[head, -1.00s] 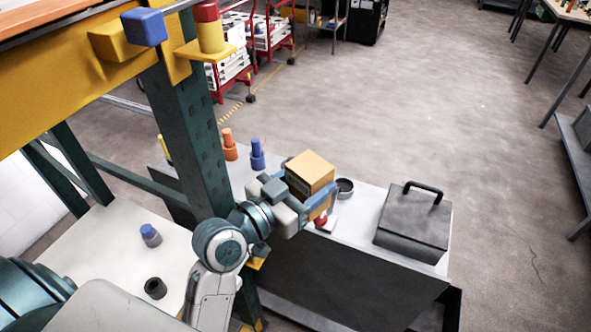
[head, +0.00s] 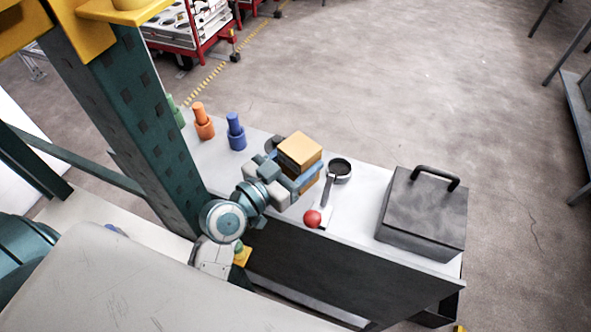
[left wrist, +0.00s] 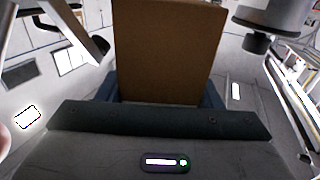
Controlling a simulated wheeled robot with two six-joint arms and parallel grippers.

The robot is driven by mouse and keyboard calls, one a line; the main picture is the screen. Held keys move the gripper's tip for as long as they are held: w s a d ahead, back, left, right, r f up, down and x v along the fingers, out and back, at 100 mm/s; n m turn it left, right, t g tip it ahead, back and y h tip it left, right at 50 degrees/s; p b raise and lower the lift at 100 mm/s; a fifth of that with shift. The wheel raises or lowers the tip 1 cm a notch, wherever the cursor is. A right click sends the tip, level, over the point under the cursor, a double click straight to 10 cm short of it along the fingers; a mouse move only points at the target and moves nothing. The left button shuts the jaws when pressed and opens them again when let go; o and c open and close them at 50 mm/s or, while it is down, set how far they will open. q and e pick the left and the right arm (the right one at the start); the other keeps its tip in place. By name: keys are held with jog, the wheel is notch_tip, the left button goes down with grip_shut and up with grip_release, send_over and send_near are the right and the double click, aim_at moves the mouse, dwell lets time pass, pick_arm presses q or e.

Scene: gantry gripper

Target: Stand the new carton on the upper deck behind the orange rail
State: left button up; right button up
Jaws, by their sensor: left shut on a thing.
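A brown carton (head: 300,150) is held in my left gripper (head: 303,176), shut on its sides. In the head view it hangs over the white worktop, with its tan top facing up. In the left wrist view the carton (left wrist: 168,50) stands up between the fingers as a plain brown face. The upper deck and the orange rail cannot be made out now; only a yellow beam piece (head: 18,28) shows at the top left. My right gripper is not in view.
A dark green perforated post (head: 135,120) stands close left of my arm.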

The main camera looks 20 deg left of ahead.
pick_arm(q)
jog(key=shift+f, duration=2.15)
jog(key=shift+s, duration=0.1)
jog(key=shift+f+b, duration=0.2)
jog(key=shift+b, duration=0.1)
jog(key=o, duration=1.2)
jog(key=shift+r, duration=0.1)
